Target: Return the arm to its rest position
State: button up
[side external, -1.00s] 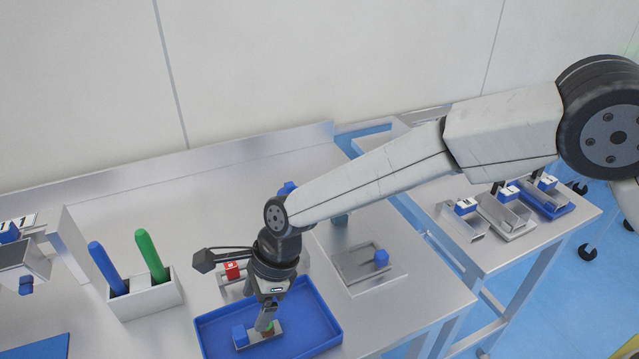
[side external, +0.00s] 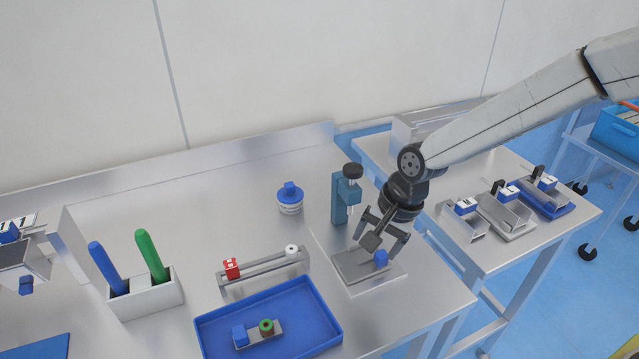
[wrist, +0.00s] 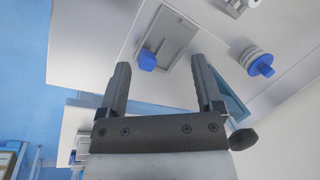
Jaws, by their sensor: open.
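My gripper (side external: 384,243) is open and empty above the metal fixture plate at the right of the bench. In the side view its fingers are spread over the plate, near a small blue block (side external: 381,258). In the wrist view my gripper (wrist: 158,80) shows both fingers apart with nothing between them. The blue block also shows in the wrist view (wrist: 147,60), beyond the fingertips. The grey fixture plate (side external: 352,277) is partly hidden behind the gripper in the side view.
A blue tray (side external: 325,318) holds a metal piece with a blue block and a green-topped part (side external: 266,326). A teal press (side external: 341,196) stands close to my gripper. A blue-capped jar (side external: 290,200), a rail (side external: 262,272) and a pen holder (side external: 147,298) stand on the bench.

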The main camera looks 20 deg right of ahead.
jog(key=s+d+n+h, duration=0.1)
jog(key=s+d+n, duration=0.4)
jog(key=d, duration=0.4)
jog(key=s+d+n+h, duration=0.1)
jog(key=s+d+n, duration=0.4)
jog(key=d, duration=0.5)
jog(key=shift+s+r+t, duration=0.25)
jog(key=shift+s+t, duration=0.15)
jog(key=shift+s, duration=0.85)
